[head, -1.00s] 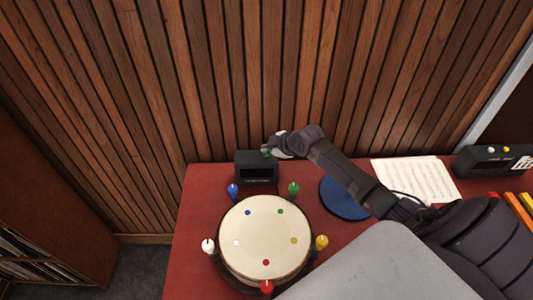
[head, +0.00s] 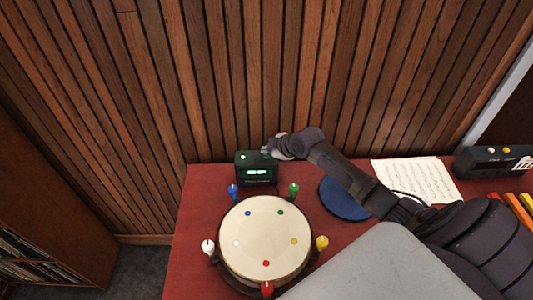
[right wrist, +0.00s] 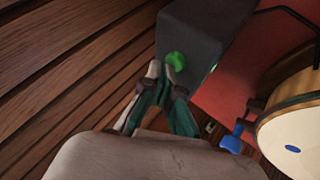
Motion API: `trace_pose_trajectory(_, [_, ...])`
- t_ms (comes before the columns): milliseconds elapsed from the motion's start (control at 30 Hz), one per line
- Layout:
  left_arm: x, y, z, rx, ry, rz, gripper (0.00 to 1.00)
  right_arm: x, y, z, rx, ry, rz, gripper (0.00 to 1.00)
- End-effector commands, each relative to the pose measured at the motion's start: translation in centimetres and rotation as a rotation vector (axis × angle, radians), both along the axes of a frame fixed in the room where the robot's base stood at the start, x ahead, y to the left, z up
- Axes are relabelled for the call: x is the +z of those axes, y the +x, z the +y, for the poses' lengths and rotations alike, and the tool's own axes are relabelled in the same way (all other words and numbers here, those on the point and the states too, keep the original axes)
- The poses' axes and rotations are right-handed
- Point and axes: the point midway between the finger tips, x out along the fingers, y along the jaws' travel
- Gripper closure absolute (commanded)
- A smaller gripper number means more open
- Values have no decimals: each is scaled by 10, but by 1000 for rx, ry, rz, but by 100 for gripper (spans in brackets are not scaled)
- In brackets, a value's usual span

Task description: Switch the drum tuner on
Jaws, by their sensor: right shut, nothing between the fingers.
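The drum tuner (head: 257,170) is a small black box at the back of the red table, behind the drum. Its front display (head: 258,172) is lit green. My right gripper (head: 268,152) is shut and empty, with its fingertips at the right part of the tuner's top. In the right wrist view, the fingertips (right wrist: 163,72) are at a round green button (right wrist: 176,59) on the tuner (right wrist: 200,40). I cannot tell whether they press it or only sit close to it. My left gripper is not in view.
The cream drum (head: 264,238) with coloured pegs stands in front of the tuner. A blue round mat (head: 340,200) lies under my right arm. Sheet music (head: 420,180) and another black box (head: 490,160) are at the right. A slatted wood wall (head: 270,70) rises close behind.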

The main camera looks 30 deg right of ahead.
Motion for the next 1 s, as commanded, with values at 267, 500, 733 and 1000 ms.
trace_pose_trajectory(267, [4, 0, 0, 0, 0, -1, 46, 4, 0, 0, -1, -1, 1, 100])
trace_pose_trajectory(500, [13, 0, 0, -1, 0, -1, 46, 14, 0, 0, 0, 0, 0, 100])
trace_pose_trajectory(733, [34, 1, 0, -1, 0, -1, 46, 38, 0, 0, 1, -1, 0, 100])
trace_pose_trajectory(1000, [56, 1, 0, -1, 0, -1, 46, 64, 0, 0, 0, -1, -1, 100])
